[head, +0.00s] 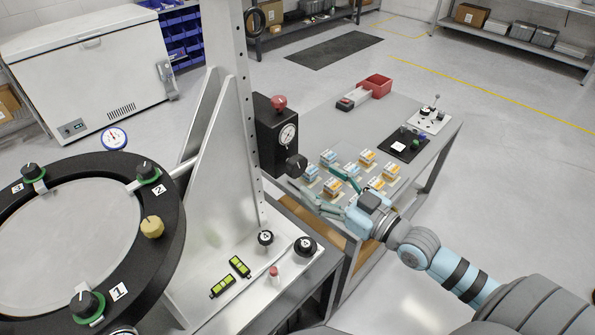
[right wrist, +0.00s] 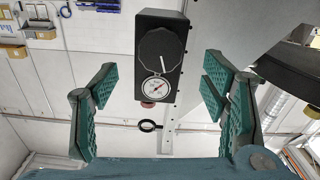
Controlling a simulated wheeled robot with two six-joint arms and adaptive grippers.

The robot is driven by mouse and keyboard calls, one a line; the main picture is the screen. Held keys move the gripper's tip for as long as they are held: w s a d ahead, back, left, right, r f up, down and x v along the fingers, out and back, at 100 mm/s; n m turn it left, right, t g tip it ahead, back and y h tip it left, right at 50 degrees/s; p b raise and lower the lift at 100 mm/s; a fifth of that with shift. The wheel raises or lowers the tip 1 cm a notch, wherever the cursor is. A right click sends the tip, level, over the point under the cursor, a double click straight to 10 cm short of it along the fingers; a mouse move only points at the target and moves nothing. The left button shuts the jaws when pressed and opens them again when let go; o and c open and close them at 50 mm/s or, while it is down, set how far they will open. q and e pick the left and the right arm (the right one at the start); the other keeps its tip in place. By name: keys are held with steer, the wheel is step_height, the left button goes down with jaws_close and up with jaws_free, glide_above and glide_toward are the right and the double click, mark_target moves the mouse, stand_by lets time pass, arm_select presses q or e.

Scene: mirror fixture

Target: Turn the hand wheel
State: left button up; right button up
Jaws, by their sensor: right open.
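The likely hand wheel is a dark round knob (head: 296,165) on the lower front of a black box (head: 268,140). In the right wrist view the knob (right wrist: 160,52) has a white line on its face and a dial gauge (right wrist: 157,88) beside it. My right gripper (head: 314,182) is open, just to the right of and below the knob in the head view. In the right wrist view its two fingers (right wrist: 157,85) stand wide apart, with the box and knob framed between them and no finger touching. My left gripper is not in view.
A metal column (head: 236,100) carries the box. At the left is a black ring fixture (head: 165,215) with numbered clamps. Two black knobs (head: 265,238) (head: 305,245) and green levels (head: 239,266) are on the base plate. A grey table (head: 330,130) behind my gripper holds small blocks and a red bin (head: 376,86).

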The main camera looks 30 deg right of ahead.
mark_target(300, 170)
steer(key=b+x, duration=0.1)
steer(key=x, duration=0.1)
steer(key=b+x, duration=0.1)
steer(key=x, duration=0.2)
steer(key=b+x, duration=0.1)
steer(key=x, duration=0.1)
steer(key=shift+w+f+b, duration=0.15)
steer(key=shift+f+b, duration=0.2)
steer(key=shift+f, duration=0.05)
steer(key=shift+w+a+r, duration=0.15)
steer(key=shift+w+a, duration=0.05)
steer(key=shift+w, duration=0.2)
steer(key=shift+s, duration=0.1)
steer(key=c, duration=1.2)
steer(key=shift+o, duration=0.2)
steer(key=shift+r+m+p, duration=0.2)
steer(key=shift+m+p, duration=0.4)
steer(key=shift+m, duration=0.4)
steer(key=shift+m+p, duration=0.3)
steer(key=shift+m, duration=0.4)
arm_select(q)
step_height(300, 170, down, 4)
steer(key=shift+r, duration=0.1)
arm_select(e)
steer(key=shift+f, duration=0.1)
